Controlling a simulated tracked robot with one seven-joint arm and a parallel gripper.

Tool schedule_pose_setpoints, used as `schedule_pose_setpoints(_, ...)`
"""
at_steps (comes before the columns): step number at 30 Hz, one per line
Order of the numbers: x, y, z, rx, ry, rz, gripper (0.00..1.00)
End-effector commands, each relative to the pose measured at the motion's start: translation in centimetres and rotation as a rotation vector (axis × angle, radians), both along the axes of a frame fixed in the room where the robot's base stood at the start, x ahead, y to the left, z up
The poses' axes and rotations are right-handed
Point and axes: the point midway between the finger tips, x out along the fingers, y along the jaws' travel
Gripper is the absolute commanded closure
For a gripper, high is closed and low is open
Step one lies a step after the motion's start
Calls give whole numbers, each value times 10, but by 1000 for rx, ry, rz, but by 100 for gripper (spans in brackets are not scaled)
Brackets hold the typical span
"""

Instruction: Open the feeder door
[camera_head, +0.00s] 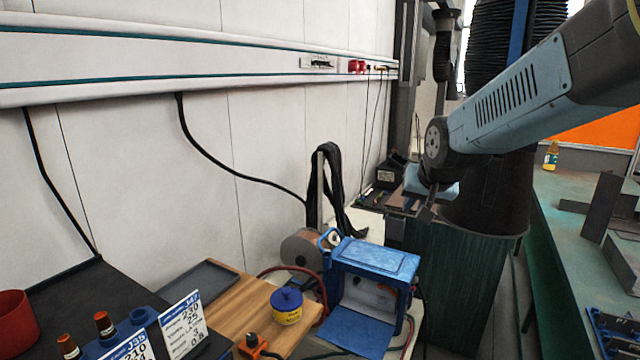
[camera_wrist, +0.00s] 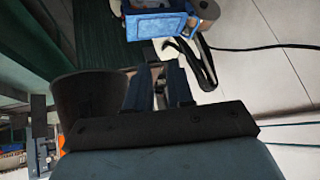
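The blue wire feeder (camera_head: 375,262) stands on the bench in the head view, with a spool behind its left side. Its front shows a pale face with small controls. A flat blue panel (camera_head: 355,332), which looks like its door, lies folded down in front at the lower edge. The feeder shows partly at the top of the wrist view (camera_wrist: 155,24), upside down. My gripper (camera_head: 428,212) is up and to the right of the feeder, apart from it. In the wrist view its two fingers (camera_wrist: 159,82) stand apart with nothing clear between them.
A dark cylinder (camera_head: 490,195) stands close behind my gripper. Black straps (camera_head: 340,185) hang behind the feeder. A yellow and blue tub (camera_head: 287,307) sits to its left on a wooden board (camera_head: 235,305). A green table (camera_head: 570,230) is at right.

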Motion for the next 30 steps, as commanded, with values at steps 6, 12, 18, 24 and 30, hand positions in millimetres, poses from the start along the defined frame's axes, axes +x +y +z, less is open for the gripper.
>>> schedule_pose_setpoints(6,-68,-13,18,-61,51,53,78)
schedule_pose_setpoints(12,-130,-22,24,-109,104,103,78)
schedule_pose_setpoints(18,-179,-29,24,-144,150,149,78)
schedule_pose_setpoints(24,-200,-32,22,-158,172,170,78)
schedule_pose_setpoints(30,-202,-32,21,-159,175,172,78)
